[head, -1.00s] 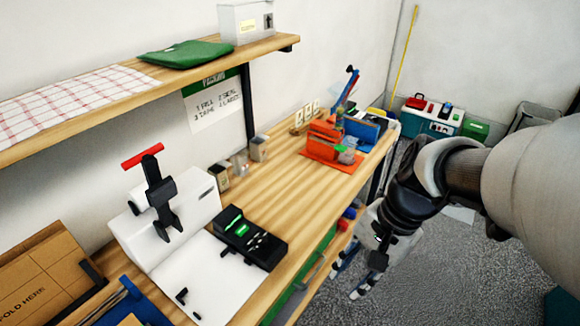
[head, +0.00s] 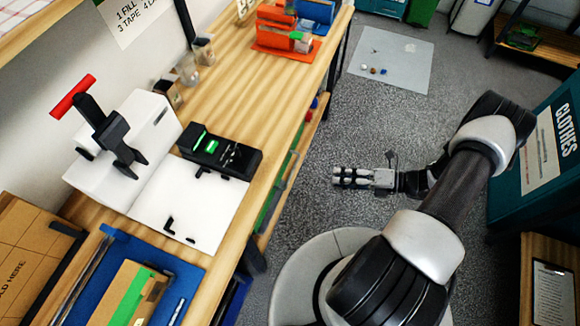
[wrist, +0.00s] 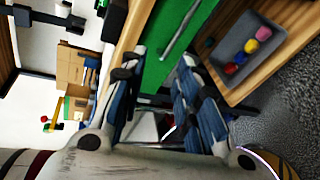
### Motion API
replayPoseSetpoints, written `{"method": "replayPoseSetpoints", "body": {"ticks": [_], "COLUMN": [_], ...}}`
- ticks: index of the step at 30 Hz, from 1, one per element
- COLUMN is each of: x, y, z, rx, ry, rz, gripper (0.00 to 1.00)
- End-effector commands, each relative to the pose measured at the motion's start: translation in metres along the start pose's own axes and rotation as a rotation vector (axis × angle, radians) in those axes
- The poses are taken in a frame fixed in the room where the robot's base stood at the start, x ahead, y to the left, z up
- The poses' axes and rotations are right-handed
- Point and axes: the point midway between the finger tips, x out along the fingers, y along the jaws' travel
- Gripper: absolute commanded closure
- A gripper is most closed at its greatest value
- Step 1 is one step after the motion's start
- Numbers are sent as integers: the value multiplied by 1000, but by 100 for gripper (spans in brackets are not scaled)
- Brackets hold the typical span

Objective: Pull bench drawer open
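The bench drawer has a green front (wrist: 153,68) with a grey metal bar handle (wrist: 181,30), seen beyond my fingers in the wrist view. In the head view only a thin strip of the green front (head: 269,206) shows below the bench edge. The drawer looks shut. My gripper (head: 335,178) points left toward the bench side, apart from it over the floor. In the wrist view my gripper (wrist: 160,62) has its two fingers spread with a gap between them. Nothing is held, and the handle is ahead of the fingers, not between them.
A grey tray (wrist: 268,66) with several coloured balls stands on the lower shelf beside the drawer. The wooden bench top (head: 235,85) bears a black device (head: 220,155) and a white press (head: 118,150). A teal CLOTHES bin (head: 545,150) stands right of my arm. Floor around my gripper is clear.

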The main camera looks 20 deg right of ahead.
Motion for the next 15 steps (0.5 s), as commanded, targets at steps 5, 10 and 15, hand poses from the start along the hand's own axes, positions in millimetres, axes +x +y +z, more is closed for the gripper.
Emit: {"method": "replayPoseSetpoints", "body": {"ticks": [5,10,15], "x": [6,13,37], "y": [-33,-40,-38], "z": [-18,-22,-19], "rx": [195,242,241], "ry": [-116,-142,-136], "rz": [52,65,65], "gripper": [71,71,71]}}
